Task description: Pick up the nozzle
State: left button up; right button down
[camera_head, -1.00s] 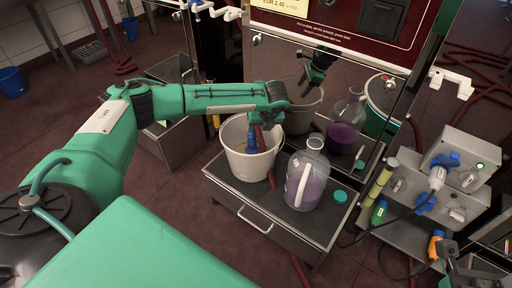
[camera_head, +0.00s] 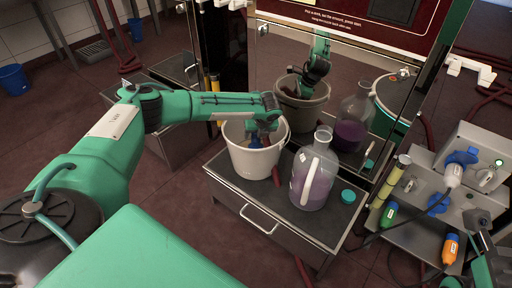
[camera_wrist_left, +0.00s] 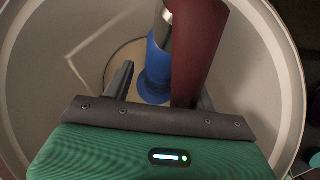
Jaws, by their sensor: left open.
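The nozzle (camera_wrist_left: 154,68) has a blue body with a bare metal part. It stands inside the white bucket (camera_head: 250,160), beside a dark red hose (camera_wrist_left: 196,45). My left gripper (camera_wrist_left: 163,88) reaches down into the bucket. Its fingers are open, one on each side of the nozzle and hose; I cannot tell if they touch. In the head view the gripper largely hides the nozzle. A dark grey part at the lower right edge, likely my right gripper (camera_head: 482,225), is partly cut off; its jaws are unclear.
A jug of purple liquid (camera_head: 313,175) and a teal cap (camera_head: 348,196) sit beside the bucket on the drawer cabinet (camera_head: 270,240). A mirror-like panel rises behind. A grey panel with knobs, a green bottle (camera_head: 389,213) and an orange bottle (camera_head: 450,248) stands right.

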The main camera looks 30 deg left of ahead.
pick_arm(q)
jog(key=shift+f, duration=0.1)
jog(key=c, duration=1.2)
